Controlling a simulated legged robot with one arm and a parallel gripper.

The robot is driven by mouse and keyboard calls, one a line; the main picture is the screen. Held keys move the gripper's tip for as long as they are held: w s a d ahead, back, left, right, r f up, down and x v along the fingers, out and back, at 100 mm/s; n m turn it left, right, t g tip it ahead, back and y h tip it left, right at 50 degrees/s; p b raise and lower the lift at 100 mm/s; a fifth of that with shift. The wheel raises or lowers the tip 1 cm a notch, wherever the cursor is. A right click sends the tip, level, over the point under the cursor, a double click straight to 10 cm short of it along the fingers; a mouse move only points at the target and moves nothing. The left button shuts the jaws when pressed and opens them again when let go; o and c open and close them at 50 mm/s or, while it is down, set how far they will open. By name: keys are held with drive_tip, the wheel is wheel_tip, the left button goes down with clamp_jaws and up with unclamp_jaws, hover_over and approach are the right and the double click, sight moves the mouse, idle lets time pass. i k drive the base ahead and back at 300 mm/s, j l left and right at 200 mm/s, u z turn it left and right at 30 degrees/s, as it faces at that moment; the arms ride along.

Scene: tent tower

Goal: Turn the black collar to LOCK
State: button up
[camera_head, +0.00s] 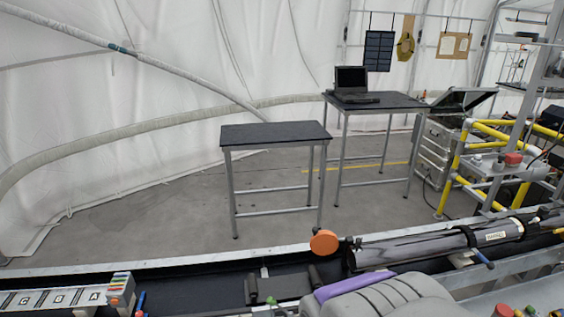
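A long, dark, glossy tube (415,248) lies along the bench at the lower right. An orange round cap or knob (324,242) stands at its left end. A pale label (496,236) with small print sits near its right part, and a blue-tipped handle (483,260) sticks out below. Dark bands show along the tube, but I cannot tell which is the black collar, and no LOCK mark is readable. My gripper is not in view.
A grey padded object with a purple edge (372,298) is in front of the tube. A lettered strip (55,299) lies lower left. Two dark-topped tables (275,132) stand behind, one with a laptop (352,82). Yellow-railed equipment (455,165) is at right. Floor between is clear.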

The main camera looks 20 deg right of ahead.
sight(531, 224)
drive_tip(key=z, duration=1.6)
drive_tip(key=i+l, duration=0.1)
drive_tip(key=l, duration=0.4)
drive_tip(key=i+l, duration=0.1)
drive_tip(key=l, duration=0.35)
drive_tip(key=i+l, duration=0.15)
drive_tip(key=l, duration=0.35)
drive_tip(key=i+l, duration=0.1)
drive_tip(key=l, duration=0.4)
drive_tip(key=i+l+u, duration=0.1)
drive_tip(key=l, duration=0.35)
drive_tip(key=i+l, duration=0.9)
drive_tip(key=i, duration=0.15)
drive_tip(key=i+j+u, duration=0.1)
drive_tip(key=i, duration=0.4)
